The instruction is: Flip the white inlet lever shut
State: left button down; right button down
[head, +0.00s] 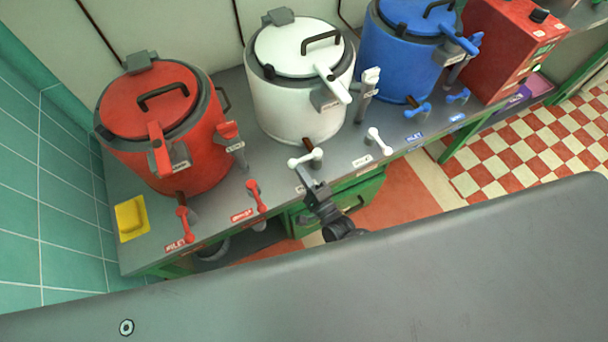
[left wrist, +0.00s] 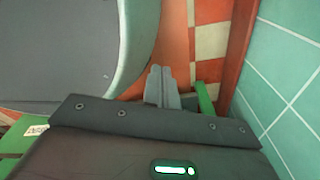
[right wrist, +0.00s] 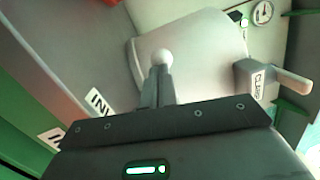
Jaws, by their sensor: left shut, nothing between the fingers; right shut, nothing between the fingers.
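The white inlet lever (head: 305,158) is at the front of the counter below the white kettle (head: 297,95). It lies crosswise, roughly along the counter edge, with a round knob at its left end. My right gripper (head: 301,173) is shut and empty, with its tips right by that knob. In the right wrist view the white knob (right wrist: 162,57) shows just beyond the closed fingers (right wrist: 157,82); I cannot tell whether they touch. The inlet label (right wrist: 97,102) is partly visible there. My left gripper (left wrist: 161,72) is shut and empty, away from the kettles, over the floor.
A second white lever (head: 379,141) stands to the right, pointing toward the counter's front. The red kettle (head: 160,125) with its red levers is on the left, the blue kettle (head: 405,50) on the right.

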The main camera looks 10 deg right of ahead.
pick_arm(q)
jog(key=shift+a, duration=0.15)
jog(key=shift+w+a+f+b, duration=0.1)
jog(key=shift+a+f+b, duration=0.2)
jog(key=shift+a, duration=0.15)
jog(key=shift+w+a+f+b, duration=0.1)
jog(key=shift+a+f+b, duration=0.1)
jog(key=shift+a+b, duration=0.15)
pick_arm(e)
jog(key=v, duration=1)
jog(key=shift+s, duration=0.4)
pick_arm(q)
jog(key=shift+s+d, duration=0.1)
jog(key=shift+s, duration=0.05)
pick_arm(e)
jog(key=shift+d+f, duration=0.1)
jog(key=shift+d, duration=0.05)
